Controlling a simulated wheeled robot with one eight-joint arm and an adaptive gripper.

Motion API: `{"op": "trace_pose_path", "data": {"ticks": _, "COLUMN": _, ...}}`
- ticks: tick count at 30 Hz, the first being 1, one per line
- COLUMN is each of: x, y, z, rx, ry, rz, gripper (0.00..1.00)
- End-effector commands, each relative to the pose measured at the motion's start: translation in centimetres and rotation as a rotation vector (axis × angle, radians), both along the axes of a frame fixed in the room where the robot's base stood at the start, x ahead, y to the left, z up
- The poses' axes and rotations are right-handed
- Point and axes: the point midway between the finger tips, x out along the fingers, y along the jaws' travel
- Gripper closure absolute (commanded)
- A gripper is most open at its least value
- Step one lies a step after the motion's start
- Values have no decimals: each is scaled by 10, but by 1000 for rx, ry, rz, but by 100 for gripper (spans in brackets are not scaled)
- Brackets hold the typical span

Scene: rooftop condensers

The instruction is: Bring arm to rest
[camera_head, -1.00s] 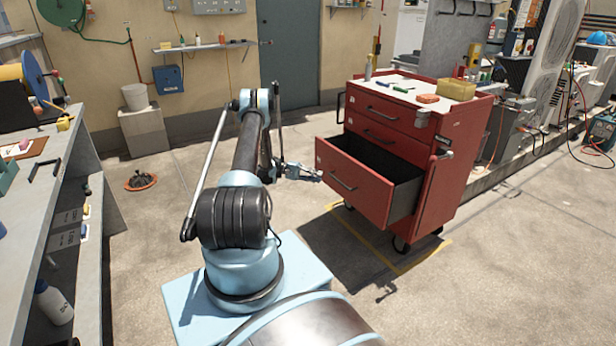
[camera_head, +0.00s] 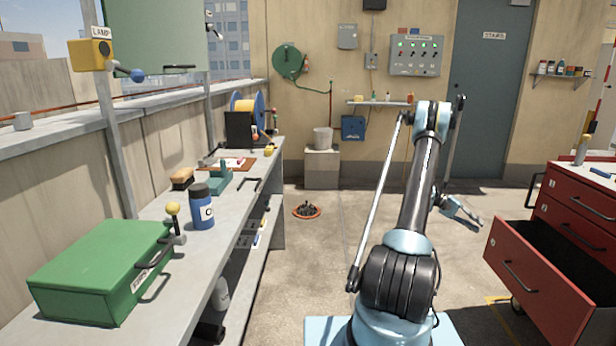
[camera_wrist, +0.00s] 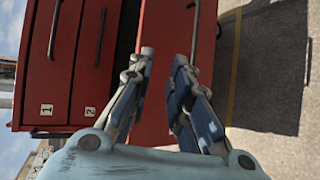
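My arm stands folded up in the head view, with my gripper (camera_head: 474,219) out to its right, short of the red tool cabinet (camera_head: 590,203). In the wrist view my gripper (camera_wrist: 163,58) has its two fingers apart with a narrow gap and nothing between them. The cabinet's open drawer (camera_head: 535,283) sticks out toward the arm. In the wrist view the red cabinet (camera_wrist: 65,85) lies sideways beyond the fingers. The fingers look apart from it.
A long workbench (camera_head: 208,258) runs along the left, with a green box (camera_head: 100,272) and a blue bottle (camera_head: 203,208). An orange-rimmed item (camera_head: 307,211) lies on the floor. A bucket (camera_head: 323,138) stands on a block by the back wall.

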Motion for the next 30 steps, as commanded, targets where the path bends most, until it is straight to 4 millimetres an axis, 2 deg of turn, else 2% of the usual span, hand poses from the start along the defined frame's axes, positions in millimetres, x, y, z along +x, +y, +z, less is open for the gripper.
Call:
{"op": "trace_pose_path", "data": {"ticks": 1, "x": 2, "y": 8, "z": 14, "rx": 15, "ry": -11, "rz": 15, "gripper": 82}}
{"op": "trace_pose_path", "data": {"ticks": 3, "x": 4, "y": 18, "z": 29, "rx": 38, "ry": -28, "rz": 34, "gripper": 82}}
{"op": "trace_pose_path", "data": {"ticks": 14, "x": 1, "y": 76, "z": 101, "rx": 152, "ry": -110, "rz": 125, "gripper": 82}}
{"op": "trace_pose_path", "data": {"ticks": 21, "x": -11, "y": 120, "z": 142, "rx": 230, "ry": -165, "rz": 183, "gripper": 82}}
{"op": "trace_pose_path", "data": {"ticks": 30, "x": -39, "y": 177, "z": 182, "rx": 329, "ry": -233, "rz": 254, "gripper": 82}}
